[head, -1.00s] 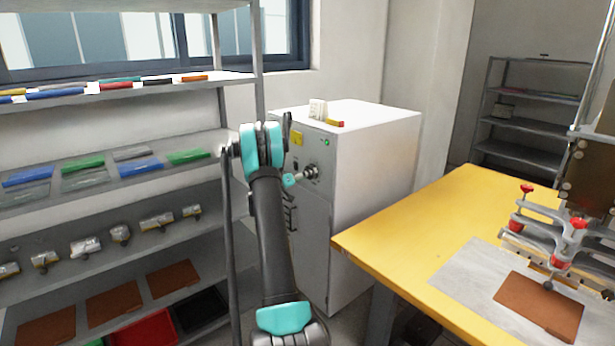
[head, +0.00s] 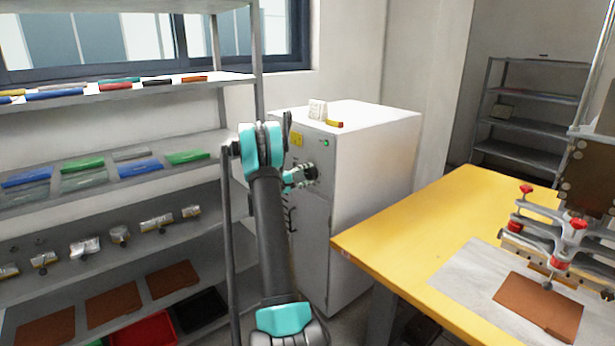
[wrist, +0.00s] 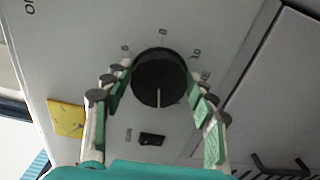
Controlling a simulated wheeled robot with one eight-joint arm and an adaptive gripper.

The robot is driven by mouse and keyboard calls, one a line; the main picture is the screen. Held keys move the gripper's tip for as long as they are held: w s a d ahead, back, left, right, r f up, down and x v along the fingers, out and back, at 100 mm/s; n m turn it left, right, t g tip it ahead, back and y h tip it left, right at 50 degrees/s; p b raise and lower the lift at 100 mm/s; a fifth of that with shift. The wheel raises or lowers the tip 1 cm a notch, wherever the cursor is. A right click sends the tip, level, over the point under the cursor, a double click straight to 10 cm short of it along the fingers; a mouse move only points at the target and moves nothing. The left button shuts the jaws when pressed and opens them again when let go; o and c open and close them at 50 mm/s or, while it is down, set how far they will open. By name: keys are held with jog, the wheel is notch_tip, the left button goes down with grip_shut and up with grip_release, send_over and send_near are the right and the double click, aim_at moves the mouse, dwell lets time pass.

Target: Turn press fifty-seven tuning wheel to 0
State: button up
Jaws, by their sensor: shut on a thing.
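The tuning wheel is a round black knob (wrist: 159,70) with a white pointer line, on the grey front panel of a white cabinet (head: 375,150). In the wrist view the line points down the picture, towards my gripper's palm. In the head view my gripper (head: 302,177) reaches the panel and partly covers the wheel.
A black rocker switch (wrist: 152,140) and a yellow label (wrist: 67,118) sit near the wheel. A green lamp (head: 325,142) is on the panel. Shelving (head: 110,215) stands left of my arm. A yellow table (head: 420,235) with a press stands right.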

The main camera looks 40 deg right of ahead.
jog(key=n, duration=0.6)
jog(key=shift+r, duration=0.1)
jog(key=shift+n, duration=0.3)
dwell(0.3)
jog(key=o, duration=1.1)
jog(key=shift+o, duration=0.2)
jog(key=a, duration=1.2)
jog(key=shift+s, duration=0.4)
jog(key=shift+s+a, duration=0.1)
